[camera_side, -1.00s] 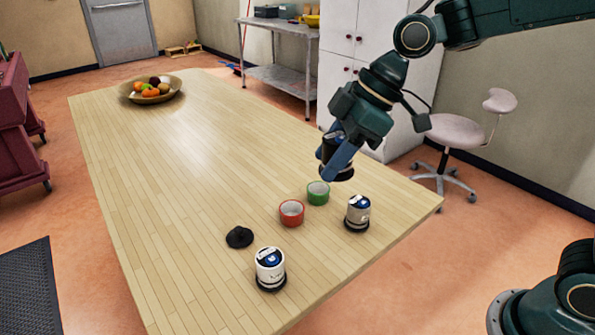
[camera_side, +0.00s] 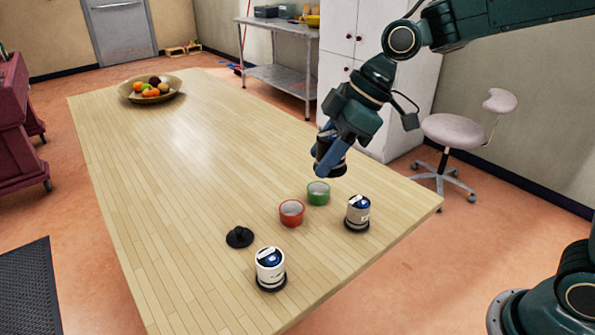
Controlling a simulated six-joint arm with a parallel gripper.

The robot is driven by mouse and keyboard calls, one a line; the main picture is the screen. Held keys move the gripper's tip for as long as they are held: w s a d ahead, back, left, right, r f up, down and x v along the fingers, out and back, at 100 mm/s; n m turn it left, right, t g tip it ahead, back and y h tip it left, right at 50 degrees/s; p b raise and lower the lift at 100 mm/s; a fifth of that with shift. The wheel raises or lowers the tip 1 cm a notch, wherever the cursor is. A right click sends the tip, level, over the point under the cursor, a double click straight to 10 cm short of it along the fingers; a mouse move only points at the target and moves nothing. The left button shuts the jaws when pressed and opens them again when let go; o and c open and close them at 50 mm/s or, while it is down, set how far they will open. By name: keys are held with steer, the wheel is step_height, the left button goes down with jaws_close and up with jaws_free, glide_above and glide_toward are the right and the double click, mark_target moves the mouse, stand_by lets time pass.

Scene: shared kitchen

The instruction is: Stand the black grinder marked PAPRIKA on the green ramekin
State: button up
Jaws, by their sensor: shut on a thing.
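My gripper (camera_side: 325,160) is shut on a black grinder (camera_side: 331,158), held roughly upright in the air. In the picture the grinder shows just above the green ramekin (camera_side: 318,193), with a gap between them. Its label cannot be read and the gripper's fingers hide part of it. The green ramekin stands on the table, and its pale inside shows no contents.
A red ramekin (camera_side: 291,213) stands left of the green one. A small black object (camera_side: 239,237) lies at left. A fruit bowl (camera_side: 150,90) sits far back on the wooden table (camera_side: 190,170).

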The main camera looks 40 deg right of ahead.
steer(key=w+d+f, duration=0.8)
steer(key=w+d, duration=0.1)
steer(key=w, duration=0.3)
steer(key=shift+f, duration=0.4)
steer(key=shift+f, duration=0.15)
steer(key=shift+f, duration=2.75)
steer(key=shift+f, duration=0.6)
steer(key=o, duration=0.9)
steer(key=shift+s+r, duration=0.1)
steer(key=v, duration=1)
steer(key=shift+d+r, duration=0.15)
steer(key=shift+r, duration=0.25)
